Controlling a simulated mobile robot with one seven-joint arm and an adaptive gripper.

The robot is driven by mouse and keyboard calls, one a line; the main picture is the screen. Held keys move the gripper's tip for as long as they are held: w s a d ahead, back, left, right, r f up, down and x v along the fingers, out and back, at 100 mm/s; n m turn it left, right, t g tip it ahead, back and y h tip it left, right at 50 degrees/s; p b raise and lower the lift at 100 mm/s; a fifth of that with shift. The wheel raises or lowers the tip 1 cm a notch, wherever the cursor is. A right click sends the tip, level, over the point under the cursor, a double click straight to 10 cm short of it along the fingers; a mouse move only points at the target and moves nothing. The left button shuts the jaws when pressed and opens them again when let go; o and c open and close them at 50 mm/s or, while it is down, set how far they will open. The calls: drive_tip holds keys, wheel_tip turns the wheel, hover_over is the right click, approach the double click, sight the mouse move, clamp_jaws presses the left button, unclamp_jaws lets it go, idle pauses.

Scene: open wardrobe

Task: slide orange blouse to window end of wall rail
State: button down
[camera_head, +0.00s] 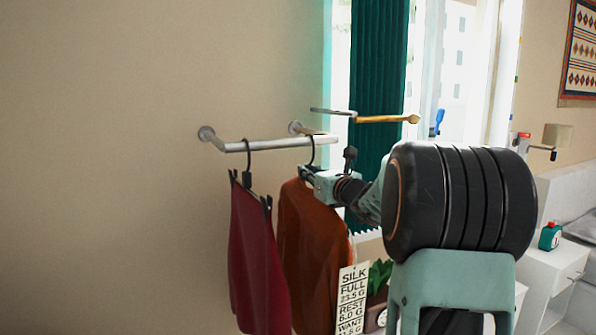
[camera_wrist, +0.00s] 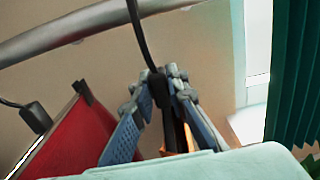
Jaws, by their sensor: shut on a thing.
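The orange blouse (camera_head: 312,240) hangs from a dark hanger on the metal wall rail (camera_head: 265,145), near the rail's right end on the window side. My gripper (camera_head: 308,174) is at the top of this hanger, just under its hook. In the wrist view my gripper (camera_wrist: 160,84) is shut on the black neck of the hanger, with a finger on each side. The hook rises from there to the rail (camera_wrist: 75,30). Only a sliver of orange (camera_wrist: 190,140) shows between the fingers; the rest of the blouse is hidden there.
A dark red garment (camera_head: 257,265) hangs on a clip hanger just left of the blouse. A wooden-tipped rod (camera_head: 385,119) sticks out beyond the rail by the green curtain (camera_head: 377,90). A lettered sign (camera_head: 352,298) and a plant (camera_head: 379,276) stand low beside the blouse.

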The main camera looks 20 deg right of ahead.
drive_tip(key=shift+d+r+p, duration=0.1)
drive_tip(key=shift+d+p, duration=0.4)
drive_tip(key=shift+d, duration=0.95)
drive_tip(key=c, duration=2.3)
unclamp_jaws()
drive_tip(key=shift+w+d, duration=0.1)
drive_tip(key=shift+d, duration=0.15)
drive_tip(key=shift+c, duration=0.2)
drive_tip(key=o, duration=0.5)
drive_tip(key=s, duration=1.2)
drive_tip(key=shift+d, duration=0.15)
drive_tip(key=shift+s, duration=0.1)
